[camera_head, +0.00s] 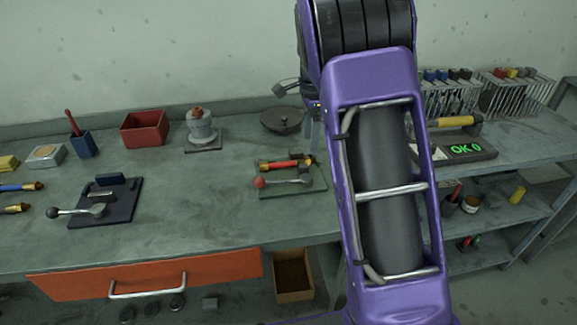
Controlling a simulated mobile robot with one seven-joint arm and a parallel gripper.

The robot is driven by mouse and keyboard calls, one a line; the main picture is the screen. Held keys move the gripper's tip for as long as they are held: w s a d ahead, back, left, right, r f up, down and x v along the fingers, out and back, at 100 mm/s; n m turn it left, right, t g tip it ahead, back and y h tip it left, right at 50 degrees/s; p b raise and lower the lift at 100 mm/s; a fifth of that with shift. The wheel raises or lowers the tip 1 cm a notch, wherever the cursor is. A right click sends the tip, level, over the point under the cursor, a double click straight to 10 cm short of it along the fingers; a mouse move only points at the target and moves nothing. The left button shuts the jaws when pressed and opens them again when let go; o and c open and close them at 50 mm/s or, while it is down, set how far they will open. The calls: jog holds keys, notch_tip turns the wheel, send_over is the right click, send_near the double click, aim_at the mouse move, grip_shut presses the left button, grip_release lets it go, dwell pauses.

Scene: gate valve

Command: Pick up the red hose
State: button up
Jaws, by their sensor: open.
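The red hose (284,164) is a short red piece with brass-coloured ends. It lies roughly level at the back of a dark green plate (290,192) on the workbench. A lever with a red ball knob (259,183) is in front of it on the same plate. My gripper (312,138) is mostly hidden behind my purple arm. A narrow part of it shows above and behind the hose's right end. It is open, and the hose is on the plate, outside its grip. I cannot tell the exact gap to the hose.
A dark round lidded pan (281,121) stands behind the plate. A grey valve-like piece (201,128) and a red bin (145,129) are farther left. A dark plate with a lever (108,204) is at left. Bench between the two plates is clear.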

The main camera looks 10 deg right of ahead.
aim_at(311, 158)
jog(key=f, duration=0.3)
jog(key=f+b, duration=0.1)
jog(key=f, duration=0.1)
jog(key=shift+s+f, duration=0.3)
grip_shut()
